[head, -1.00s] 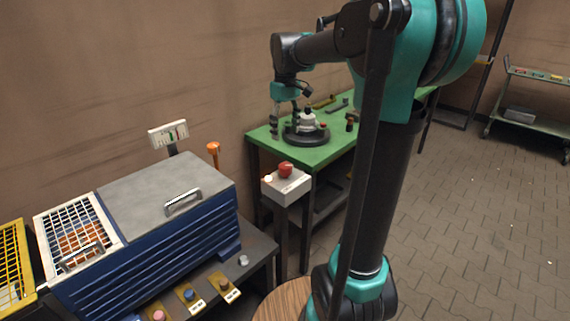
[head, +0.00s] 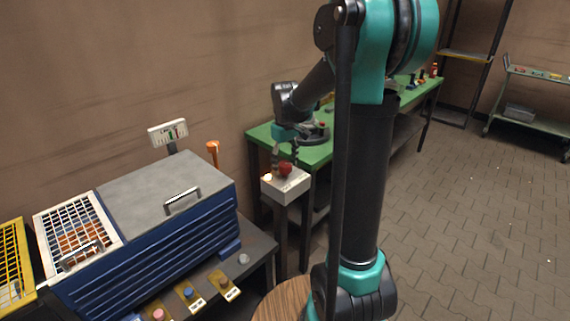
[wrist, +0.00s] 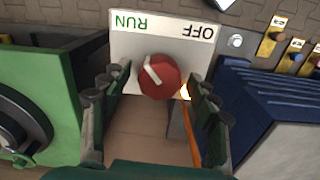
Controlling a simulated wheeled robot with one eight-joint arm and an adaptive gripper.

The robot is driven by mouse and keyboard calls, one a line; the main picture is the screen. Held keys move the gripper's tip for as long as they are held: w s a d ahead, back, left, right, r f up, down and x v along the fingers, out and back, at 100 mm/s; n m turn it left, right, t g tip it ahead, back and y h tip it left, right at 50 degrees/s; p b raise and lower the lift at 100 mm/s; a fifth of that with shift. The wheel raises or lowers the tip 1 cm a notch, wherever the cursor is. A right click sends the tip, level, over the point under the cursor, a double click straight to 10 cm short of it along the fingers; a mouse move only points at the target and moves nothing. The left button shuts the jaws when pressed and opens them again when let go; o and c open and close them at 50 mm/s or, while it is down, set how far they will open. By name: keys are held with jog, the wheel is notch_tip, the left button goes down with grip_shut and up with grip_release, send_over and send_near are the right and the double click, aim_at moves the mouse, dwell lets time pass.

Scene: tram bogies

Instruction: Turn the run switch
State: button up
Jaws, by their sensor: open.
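The run switch is a red knob (wrist: 158,77) with a white mark, on a light grey box (wrist: 190,57) labelled RUN and OFF. The lettering appears upside down in the wrist view. The mark slants toward the upper left, on the RUN side. In the head view the knob (head: 285,168) sits on top of the box (head: 290,187), which stands on a dark post. My gripper (wrist: 152,94) is open, with its fingers apart to the left and right of the knob in the wrist view. In the head view my gripper (head: 286,157) is just above the knob; contact is unclear.
The green workbench (head: 318,155) stands close behind. A blue cabinet (head: 160,245) and a post with an orange top (head: 212,147) stand to the left. Open paved floor (head: 470,220) lies to the right.

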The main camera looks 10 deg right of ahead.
jog(key=shift+c, duration=0.3)
jog(key=c, duration=1.1)
jog(key=shift+m, duration=0.3)
jog(key=m, duration=0.3)
jog(key=shift+m, duration=0.4)
jog(key=m, duration=0.3)
jog(key=shift+m, duration=0.3)
jog(key=m, duration=0.4)
jog(key=shift+m, duration=2)
